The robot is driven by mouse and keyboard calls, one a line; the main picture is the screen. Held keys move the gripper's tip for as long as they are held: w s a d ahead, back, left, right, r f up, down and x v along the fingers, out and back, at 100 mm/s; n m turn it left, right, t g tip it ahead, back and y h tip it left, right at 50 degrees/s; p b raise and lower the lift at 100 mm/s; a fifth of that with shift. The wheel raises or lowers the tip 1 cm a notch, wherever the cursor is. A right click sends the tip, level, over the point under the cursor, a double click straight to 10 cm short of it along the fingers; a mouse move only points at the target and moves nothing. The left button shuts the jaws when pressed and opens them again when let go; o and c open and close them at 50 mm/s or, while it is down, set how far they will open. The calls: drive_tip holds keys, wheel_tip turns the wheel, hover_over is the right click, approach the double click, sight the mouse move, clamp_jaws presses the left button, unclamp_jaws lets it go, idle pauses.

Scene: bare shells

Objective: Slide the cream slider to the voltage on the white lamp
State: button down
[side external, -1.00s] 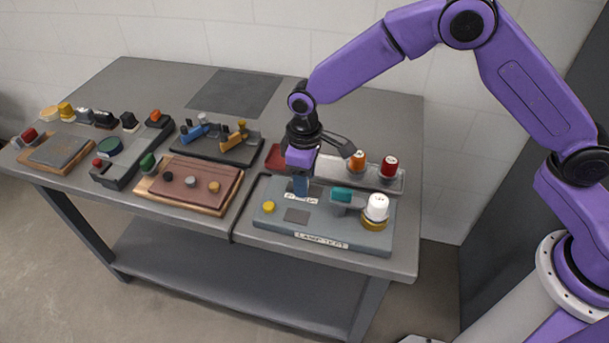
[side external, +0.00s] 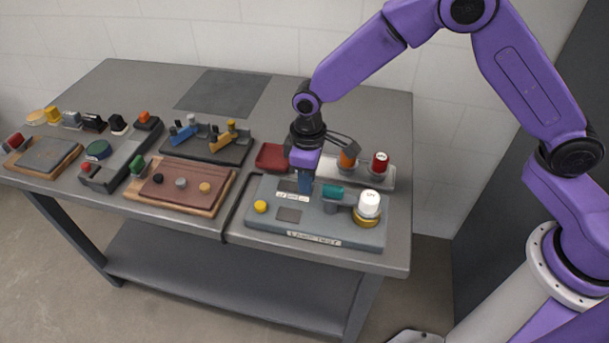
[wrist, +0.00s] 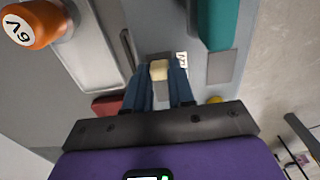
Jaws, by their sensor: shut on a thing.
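The lamp test panel (side external: 350,234) lies near the table's front right. A white lamp (side external: 369,203) stands in a brass-coloured base at its right end; I cannot read the writing on its top. My gripper (side external: 305,186) points down over the panel's back part. In the wrist view my gripper (wrist: 160,84) has its two blue fingers on either side of the cream slider (wrist: 158,70) and is shut on it. In the side view the fingers hide the slider. A pale label strip (wrist: 182,60) lies beside the slider; its marks are too small to read.
A teal block (side external: 333,191) stands on the panel between my gripper and the white lamp. A yellow button (side external: 260,207) is at the panel's left. Behind are an orange lamp (side external: 347,160), marked 6V in the wrist view (wrist: 33,25), and a red lamp (side external: 379,163).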

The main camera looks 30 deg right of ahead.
drive_tip(key=shift+s+d, duration=0.2)
drive_tip(key=c, duration=1)
unclamp_jaws()
drive_tip(key=shift+o, duration=0.2)
drive_tip(key=shift+r, duration=0.1)
wheel_tip(320, 180, up, 17)
drive_tip(key=shift+r, duration=0.15)
drive_tip(key=s+d+f+n, duration=0.1)
drive_tip(key=s+d, duration=0.8)
drive_tip(key=s, duration=0.4)
drive_tip(key=s+d+f+n, duration=0.1)
drive_tip(key=s+d+n, duration=0.1)
drive_tip(key=s+d, duration=0.8)
drive_tip(key=s, duration=0.4)
drive_tip(key=shift+s+d+f+n, duration=0.15)
drive_tip(key=shift+d+f+n, duration=0.05)
drive_tip(key=shift+d+n, duration=0.1)
